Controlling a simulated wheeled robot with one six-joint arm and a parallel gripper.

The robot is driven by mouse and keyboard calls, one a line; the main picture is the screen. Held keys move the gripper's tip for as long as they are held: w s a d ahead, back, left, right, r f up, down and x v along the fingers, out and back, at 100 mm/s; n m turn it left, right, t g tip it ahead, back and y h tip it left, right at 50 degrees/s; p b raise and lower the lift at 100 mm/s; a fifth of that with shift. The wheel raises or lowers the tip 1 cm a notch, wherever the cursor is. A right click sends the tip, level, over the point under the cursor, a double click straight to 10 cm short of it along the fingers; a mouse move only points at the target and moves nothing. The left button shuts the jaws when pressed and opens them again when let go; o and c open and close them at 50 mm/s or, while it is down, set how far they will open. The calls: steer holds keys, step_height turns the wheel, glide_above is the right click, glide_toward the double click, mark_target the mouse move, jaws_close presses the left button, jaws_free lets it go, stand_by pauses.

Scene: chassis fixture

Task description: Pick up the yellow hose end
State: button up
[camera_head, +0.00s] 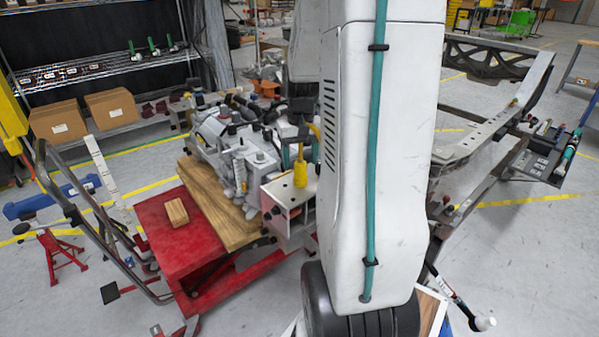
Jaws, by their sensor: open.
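The yellow hose end (300,173) stands upright at the front right corner of the engine assembly, by a pale metal bracket box (291,200). Dark parts just above it, beside my white arm link, look like my gripper (298,137). It is small and partly hidden, and its jaws are open. A small gap seems to separate it from the yellow end, but I cannot tell the exact distance. My large arm link covers whatever lies right of the hose end. The grey engine (235,150) sits on a wooden board (222,203).
A red lift cart (165,235) carries the board and a small wood block (176,212). A dark chassis frame (465,150) stands on the right. Shelves with cardboard boxes (58,121) stand at the back left.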

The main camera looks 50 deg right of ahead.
mark_target(300, 162)
step_height(300, 162, down, 4)
steer(key=shift+a+f, duration=0.1)
steer(key=shift+f, duration=0.15)
steer(key=c, duration=1.3)
steer(key=shift+o, duration=0.2)
steer(key=shift+r, duration=0.1)
steer(key=shift+r, duration=0.55)
step_height(300, 162, up, 2)
steer(key=shift+r, duration=0.1)
steer(key=s+a, duration=0.3)
steer(key=s, duration=0.4)
steer(key=s+a+r, duration=0.1)
steer(key=s+a, duration=0.3)
steer(key=s, duration=0.3)
steer(key=shift+s+r, duration=0.25)
steer(key=shift+s, duration=0.05)
steer(key=shift+d, duration=0.1)
